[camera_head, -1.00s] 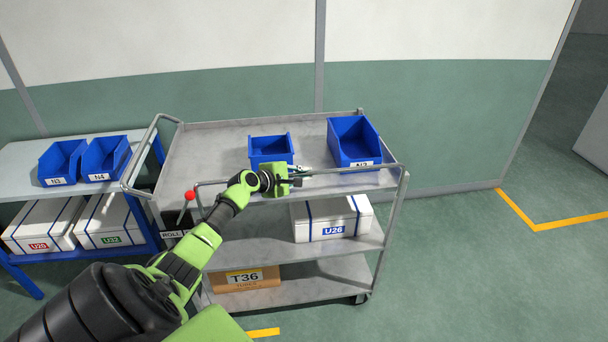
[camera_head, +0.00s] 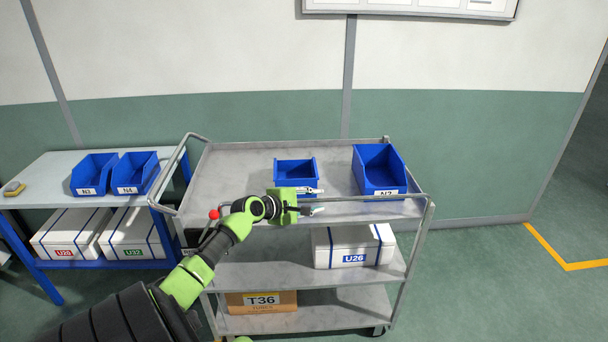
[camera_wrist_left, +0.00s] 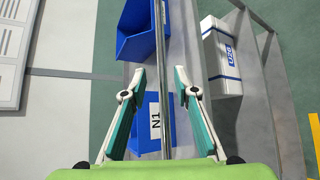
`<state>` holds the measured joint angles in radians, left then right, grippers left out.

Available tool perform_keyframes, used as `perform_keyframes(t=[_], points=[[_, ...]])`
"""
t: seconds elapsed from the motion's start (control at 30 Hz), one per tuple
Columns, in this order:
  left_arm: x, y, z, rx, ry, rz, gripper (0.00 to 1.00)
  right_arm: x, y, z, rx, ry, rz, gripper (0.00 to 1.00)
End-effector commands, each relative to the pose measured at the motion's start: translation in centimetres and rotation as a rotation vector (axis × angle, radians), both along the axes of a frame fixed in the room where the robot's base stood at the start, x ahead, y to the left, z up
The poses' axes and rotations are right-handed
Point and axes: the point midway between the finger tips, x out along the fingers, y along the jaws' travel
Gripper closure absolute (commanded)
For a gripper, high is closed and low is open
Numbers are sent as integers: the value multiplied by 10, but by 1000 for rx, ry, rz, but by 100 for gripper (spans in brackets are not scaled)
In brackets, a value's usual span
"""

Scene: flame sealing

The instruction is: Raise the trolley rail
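The grey metal trolley (camera_head: 242,165) has a thin rail (camera_head: 352,199) along the front of its top shelf. The rail (camera_wrist_left: 161,60) runs lengthwise through the left wrist view. My left gripper (camera_head: 314,200) is at the rail's middle, in front of the smaller blue bin. In the left wrist view, the fingers of my left gripper (camera_wrist_left: 160,82) are apart, one on each side of the rail, with gaps showing. A red-knobbed lever (camera_head: 213,214) stands at the trolley's left front, partly behind my arm. My right gripper is out of view.
The smaller blue bin (camera_head: 296,173) and the N7 bin (camera_head: 379,168) stand on the top shelf. Below are the white U26 box (camera_head: 345,248) and the T36 carton (camera_head: 262,302). A blue-framed table (camera_head: 50,175) stands left. The floor at right is clear.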

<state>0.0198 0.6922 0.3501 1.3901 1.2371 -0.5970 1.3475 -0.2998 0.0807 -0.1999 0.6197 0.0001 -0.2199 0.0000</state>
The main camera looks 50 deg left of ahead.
Motion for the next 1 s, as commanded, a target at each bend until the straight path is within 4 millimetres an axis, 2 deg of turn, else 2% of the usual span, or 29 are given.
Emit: perform_keyframes(t=[0.03, 0.2, 0.4, 1.0], points=[[-10, 0, 2, 2, 2, -1, 72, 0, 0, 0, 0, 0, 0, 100], [-34, -1, 13, 0, 0, 1, 72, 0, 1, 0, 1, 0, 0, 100], [-49, -2, 21, -1, -1, 1, 72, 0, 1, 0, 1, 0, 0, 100], [-51, -2, 22, -1, -2, 1, 72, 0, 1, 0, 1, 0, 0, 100]])
